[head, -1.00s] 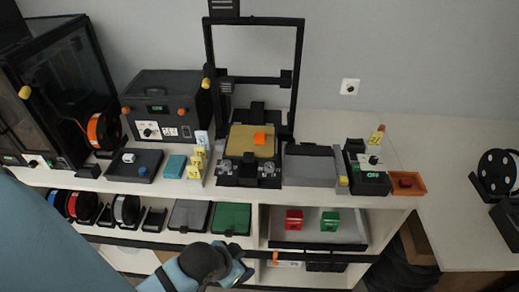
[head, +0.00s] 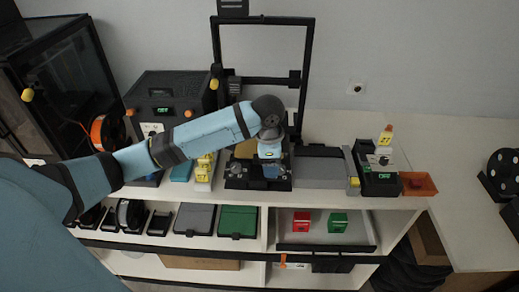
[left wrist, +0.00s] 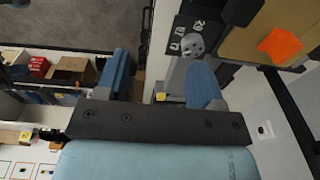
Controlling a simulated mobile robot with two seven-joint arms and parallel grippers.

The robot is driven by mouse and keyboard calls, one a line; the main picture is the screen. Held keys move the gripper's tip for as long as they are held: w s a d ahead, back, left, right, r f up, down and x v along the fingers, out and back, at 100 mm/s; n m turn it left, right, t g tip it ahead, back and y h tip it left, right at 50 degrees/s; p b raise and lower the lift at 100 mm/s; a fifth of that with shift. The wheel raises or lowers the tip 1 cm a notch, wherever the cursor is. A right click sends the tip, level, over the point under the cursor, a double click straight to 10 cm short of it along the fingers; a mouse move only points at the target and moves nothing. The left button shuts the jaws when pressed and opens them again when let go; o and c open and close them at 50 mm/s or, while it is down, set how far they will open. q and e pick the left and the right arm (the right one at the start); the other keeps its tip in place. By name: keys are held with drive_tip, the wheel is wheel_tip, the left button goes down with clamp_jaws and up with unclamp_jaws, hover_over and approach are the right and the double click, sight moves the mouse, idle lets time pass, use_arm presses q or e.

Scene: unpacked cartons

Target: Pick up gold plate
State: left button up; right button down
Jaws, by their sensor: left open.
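The gold plate (head: 244,150) lies on the bed of the black open-frame printer, partly hidden behind my left arm in the head view. In the left wrist view, the gold plate (left wrist: 240,46) is at the upper right, with an orange piece (left wrist: 280,45) lying on it. My left gripper (head: 271,171) hangs over the front of the printer bed, pointing down. In the left wrist view, its blue fingers (left wrist: 161,80) are apart with nothing between them, and the plate is to their right. My right gripper is not in view.
The printer's upright frame (head: 303,75) stands behind the bed. A grey flat unit (head: 319,170) and a black control box (head: 377,170) are to the right. Yellow markers (head: 205,167) stand left of the bed.

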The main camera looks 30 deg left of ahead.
sight(248, 149)
use_arm(q)
drive_tip(key=w+a+r, duration=0.5)
drive_tip(key=a+r, duration=0.2)
drive_tip(key=a, duration=0.1)
drive_tip(key=shift+g+y, duration=0.3)
drive_tip(key=shift+g, duration=0.1)
wheel_tip(248, 149, down, 8)
drive_tip(key=shift+r+p, duration=0.1)
drive_tip(key=shift+p, duration=0.25)
drive_tip(key=shift+w+f+p, duration=0.15)
drive_tip(key=shift+f+p, duration=0.4)
drive_tip(key=shift+f, duration=2.2)
drive_tip(key=shift+c, duration=0.4)
clamp_jaws()
